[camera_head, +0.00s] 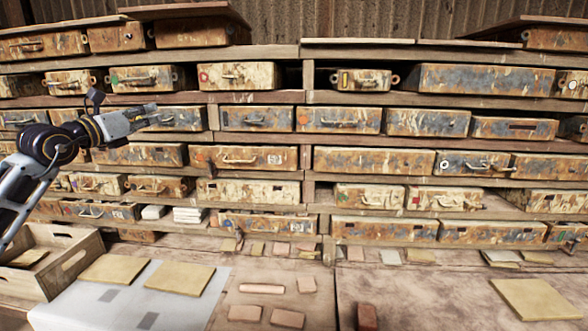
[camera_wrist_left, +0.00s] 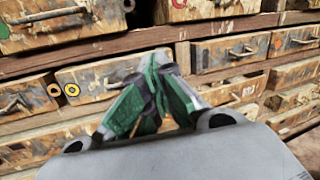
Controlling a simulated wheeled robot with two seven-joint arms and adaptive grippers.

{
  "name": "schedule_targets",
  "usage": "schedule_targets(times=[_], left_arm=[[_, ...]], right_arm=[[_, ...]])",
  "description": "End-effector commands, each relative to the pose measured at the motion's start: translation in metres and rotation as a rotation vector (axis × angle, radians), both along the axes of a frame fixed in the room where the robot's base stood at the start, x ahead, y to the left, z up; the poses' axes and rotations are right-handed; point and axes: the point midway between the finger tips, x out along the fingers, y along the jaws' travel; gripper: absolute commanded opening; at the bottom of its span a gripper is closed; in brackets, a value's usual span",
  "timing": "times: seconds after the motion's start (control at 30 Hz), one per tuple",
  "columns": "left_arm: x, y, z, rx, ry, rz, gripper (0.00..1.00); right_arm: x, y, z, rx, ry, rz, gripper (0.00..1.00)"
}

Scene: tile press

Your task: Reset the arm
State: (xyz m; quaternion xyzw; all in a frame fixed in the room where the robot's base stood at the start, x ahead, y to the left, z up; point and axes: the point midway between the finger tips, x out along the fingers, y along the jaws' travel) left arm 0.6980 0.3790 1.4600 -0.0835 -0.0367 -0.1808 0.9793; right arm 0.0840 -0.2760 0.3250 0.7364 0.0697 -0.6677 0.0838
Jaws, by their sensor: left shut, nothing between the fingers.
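My left arm (camera_head: 40,145) comes in from the left in the head view and is raised above the worktop, in front of the shelves. My left gripper (camera_head: 150,112) points to the right and is empty. In the left wrist view its green and dark fingers (camera_wrist_left: 160,58) meet at the tips, with shelf drawers behind them. My right arm and gripper are not in view.
Shelves of worn metal drawers (camera_head: 340,121) fill the back. A wooden crate (camera_head: 75,262) stands at the lower left, beside a white box (camera_head: 75,312) with flat yellowish tiles (camera_head: 180,278) on it. Small tiles and a reddish block (camera_head: 368,317) lie on the worktop (camera_head: 440,300).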

Motion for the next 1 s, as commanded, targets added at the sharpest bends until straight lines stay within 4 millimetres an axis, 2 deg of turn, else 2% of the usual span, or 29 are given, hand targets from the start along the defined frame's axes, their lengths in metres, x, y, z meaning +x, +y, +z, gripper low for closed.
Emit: schedule_targets(times=[0.03,0.2,0.43,0.7,0.87,1.0], left_arm=[[0.0,-0.018,-0.01,-0.042,-0.006,-0.05,0.0],[-0.007,-0.063,-0.029,-0.203,-0.038,-0.188,0.0],[-0.023,-0.104,-0.051,-0.46,-0.069,-0.325,0.0],[-0.04,-0.119,-0.077,-0.804,-0.085,-0.4,0.0],[-0.047,-0.116,-0.097,-1.018,-0.086,-0.398,0.0],[-0.052,-0.107,-0.12,-1.209,-0.078,-0.367,0.0]], right_arm=[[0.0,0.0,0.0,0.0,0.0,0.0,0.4],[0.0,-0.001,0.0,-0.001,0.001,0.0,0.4],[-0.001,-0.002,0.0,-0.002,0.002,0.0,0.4],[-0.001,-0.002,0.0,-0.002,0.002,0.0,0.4],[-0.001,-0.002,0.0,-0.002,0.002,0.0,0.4],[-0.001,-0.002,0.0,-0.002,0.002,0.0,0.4]])
